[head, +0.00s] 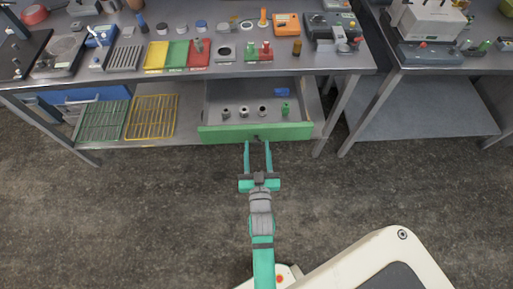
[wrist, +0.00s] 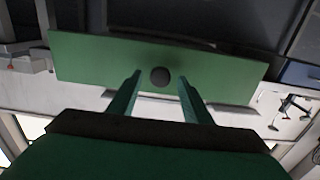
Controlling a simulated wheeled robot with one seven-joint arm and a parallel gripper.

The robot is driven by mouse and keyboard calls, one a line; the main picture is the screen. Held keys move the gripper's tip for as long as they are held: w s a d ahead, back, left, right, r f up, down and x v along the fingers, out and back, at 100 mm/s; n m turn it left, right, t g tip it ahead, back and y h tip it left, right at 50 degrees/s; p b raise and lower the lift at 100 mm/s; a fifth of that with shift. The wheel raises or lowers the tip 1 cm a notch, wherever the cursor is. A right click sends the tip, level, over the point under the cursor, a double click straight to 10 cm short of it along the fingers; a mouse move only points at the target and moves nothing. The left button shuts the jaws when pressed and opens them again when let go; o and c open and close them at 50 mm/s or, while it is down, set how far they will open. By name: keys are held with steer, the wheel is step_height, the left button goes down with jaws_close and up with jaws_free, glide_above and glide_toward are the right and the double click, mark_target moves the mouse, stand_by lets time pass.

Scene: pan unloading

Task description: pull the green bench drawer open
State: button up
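The green bench drawer (head: 222,132) hangs under the grey workbench in the head view and stands well out, its inside visible. Several small metal pieces and a green piece (head: 286,109) lie in it. Its green front also shows in the wrist view (wrist: 100,68), with a dark round knob (wrist: 160,77) at the middle. My gripper (head: 257,145) is at the drawer front, its two teal fingers pointing at it. In the wrist view my gripper (wrist: 159,85) has its fingers apart, one on each side of the knob, with gaps between them and the knob.
The workbench (head: 330,62) carries yellow, green and red trays and several instruments. Green and yellow racks (head: 152,117) sit on the lower shelf left of the drawer. A second bench (head: 420,105) stands at the right. The floor (head: 150,215) in front is clear.

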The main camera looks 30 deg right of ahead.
steer(key=v, duration=1)
steer(key=shift+s+a, duration=0.2)
steer(key=shift+s, duration=0.15)
stand_by(0.4)
steer(key=s+a+r+n+y, duration=0.2)
steer(key=s+a+y, duration=0.1)
steer(key=s+a, duration=0.4)
steer(key=s+a+r+n+g+y, duration=0.1)
steer(key=s+a+r+n+y, duration=0.2)
steer(key=s+a, duration=0.5)
steer(key=shift+s+a+y, duration=0.25)
steer(key=shift+a+y, duration=0.25)
steer(key=shift+y, duration=0.3)
